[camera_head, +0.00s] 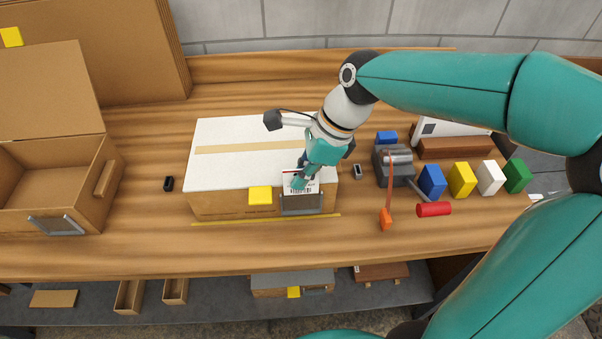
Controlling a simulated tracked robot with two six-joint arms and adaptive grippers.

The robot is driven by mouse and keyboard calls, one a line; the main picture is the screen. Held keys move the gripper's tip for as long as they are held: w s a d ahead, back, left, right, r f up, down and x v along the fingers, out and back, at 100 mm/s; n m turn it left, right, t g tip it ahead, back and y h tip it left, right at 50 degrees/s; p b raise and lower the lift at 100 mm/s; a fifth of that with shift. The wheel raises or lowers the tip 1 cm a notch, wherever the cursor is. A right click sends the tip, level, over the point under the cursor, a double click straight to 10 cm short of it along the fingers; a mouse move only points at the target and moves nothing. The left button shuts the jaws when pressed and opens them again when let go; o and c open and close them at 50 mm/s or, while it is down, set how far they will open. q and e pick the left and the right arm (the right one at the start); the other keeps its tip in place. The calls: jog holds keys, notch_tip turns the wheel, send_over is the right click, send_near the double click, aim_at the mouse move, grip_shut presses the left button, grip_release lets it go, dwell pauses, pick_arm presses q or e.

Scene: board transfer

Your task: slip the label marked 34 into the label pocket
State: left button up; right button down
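The label (302,189), white with a red strip and a barcode, is upright at the front of a white-topped cardboard box; its number is too small to read. The label pocket (302,205) is a grey metal-framed holder on the box's front face. The label's lower edge is at the pocket's top edge; I cannot tell whether it is inside. My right gripper (299,182) points down from above and appears shut on the label, its fingers covering part of it. My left gripper is not in view.
The box (230,203) has a tape strip on top and a yellow note (260,195) left of the pocket. An open carton (45,190) stands at the left. Right of the box are a tape dispenser (393,166), an orange-tipped tool (386,218), a red cylinder (433,209) and coloured blocks (461,180).

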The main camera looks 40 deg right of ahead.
jog(key=shift+w+d+r+p, duration=0.1)
jog(key=shift+r+p, duration=0.2)
jog(key=shift+p, duration=0.2)
jog(key=shift+f, duration=0.3)
dwell(0.7)
jog(key=c, duration=1.8)
grip_release()
jog(key=o, duration=0.6)
jog(key=shift+c, duration=0.2)
jog(key=v, duration=1.2)
